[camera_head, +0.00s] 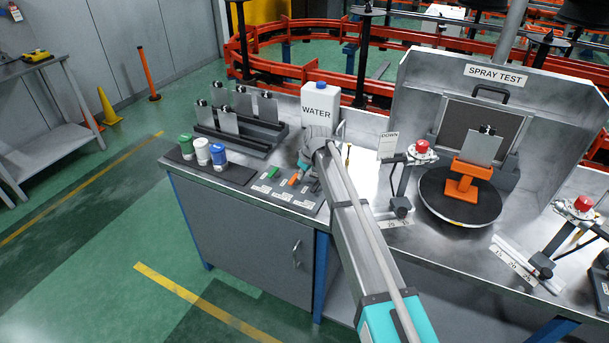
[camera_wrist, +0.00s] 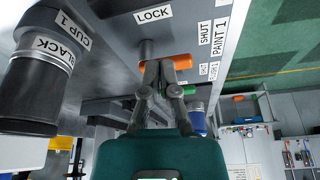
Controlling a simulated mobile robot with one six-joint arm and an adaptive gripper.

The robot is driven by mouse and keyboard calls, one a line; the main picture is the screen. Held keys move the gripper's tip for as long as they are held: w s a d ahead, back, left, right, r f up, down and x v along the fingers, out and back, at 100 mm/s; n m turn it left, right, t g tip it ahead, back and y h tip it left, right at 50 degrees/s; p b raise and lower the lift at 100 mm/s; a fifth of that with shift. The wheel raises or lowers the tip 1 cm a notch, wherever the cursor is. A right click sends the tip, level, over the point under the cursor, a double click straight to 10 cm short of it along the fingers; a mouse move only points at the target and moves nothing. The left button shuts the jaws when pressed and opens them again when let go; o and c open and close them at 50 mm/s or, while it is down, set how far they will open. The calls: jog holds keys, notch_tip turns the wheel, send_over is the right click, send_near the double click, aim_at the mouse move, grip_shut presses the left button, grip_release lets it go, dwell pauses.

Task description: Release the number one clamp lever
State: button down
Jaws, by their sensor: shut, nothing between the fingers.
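An orange lever (camera_wrist: 178,62) on a dark post stands beside a LOCK label (camera_wrist: 153,14) in the wrist view. SHUT and PAINT 1 labels (camera_wrist: 219,30) are near it. It also shows in the head view (camera_head: 293,181), on a small labelled plate on the bench. I cannot read a clamp number on it. My gripper (camera_wrist: 158,68) is shut and empty, its fingertips right at the lever's near side; I cannot tell whether they touch. In the head view my gripper (camera_head: 303,168) is over the plate, partly hidden by my wrist.
A green lever (camera_head: 272,174) is left of the orange one. Green, white and blue cups (camera_head: 219,155) stand farther left. A black cup labelled CUP 1 (camera_wrist: 38,85) is close by. The WATER container (camera_head: 319,105) is behind my wrist; the spray-test turntable (camera_head: 440,200) is right.

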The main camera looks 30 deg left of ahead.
jog(key=p+v, duration=0.6)
jog(key=v, duration=0.1)
jog(key=shift+w+d+r+p, duration=0.15)
jog(key=shift+r+p, duration=0.15)
dwell(0.8)
